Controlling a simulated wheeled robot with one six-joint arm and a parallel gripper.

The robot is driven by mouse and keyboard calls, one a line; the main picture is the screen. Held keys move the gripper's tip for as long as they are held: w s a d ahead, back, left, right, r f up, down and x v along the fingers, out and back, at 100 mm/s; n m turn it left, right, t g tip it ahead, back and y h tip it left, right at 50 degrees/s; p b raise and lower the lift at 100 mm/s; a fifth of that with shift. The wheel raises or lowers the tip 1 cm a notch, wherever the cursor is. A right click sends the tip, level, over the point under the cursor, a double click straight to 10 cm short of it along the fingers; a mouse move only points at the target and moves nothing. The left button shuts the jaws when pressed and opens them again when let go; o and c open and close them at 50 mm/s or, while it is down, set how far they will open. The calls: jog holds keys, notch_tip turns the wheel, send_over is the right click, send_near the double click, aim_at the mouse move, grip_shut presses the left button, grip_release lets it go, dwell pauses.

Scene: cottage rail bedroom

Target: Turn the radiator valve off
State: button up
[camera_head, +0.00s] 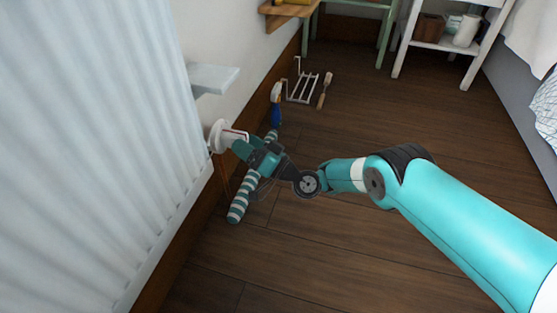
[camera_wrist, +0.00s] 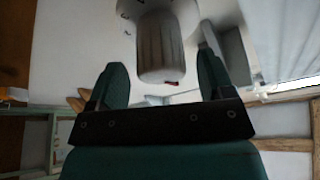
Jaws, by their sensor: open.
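The white radiator (camera_head: 90,150) fills the left of the head view. Its round white valve (camera_head: 216,136) sticks out at the radiator's right end. In the wrist view the valve knob (camera_wrist: 160,48) is a ribbed greyish cylinder with a small red mark at its near end. Dark markings show on the pale part behind it. My gripper (camera_head: 236,142) is at the valve. Its fingers are open (camera_wrist: 161,66), one on each side of the knob, with visible gaps between. The knob's far side is hidden.
A white ledge (camera_head: 212,78) juts out above the valve. A striped roll (camera_head: 243,195) lies on the floor below my gripper. A wire rack (camera_head: 301,88) and a brush (camera_head: 325,91) lie near the wall. Open wooden floor (camera_head: 350,130) spreads to the right.

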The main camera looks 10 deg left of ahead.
jog(key=p+v, duration=1.1)
jog(key=v, duration=0.4)
jog(key=shift+p, duration=0.3)
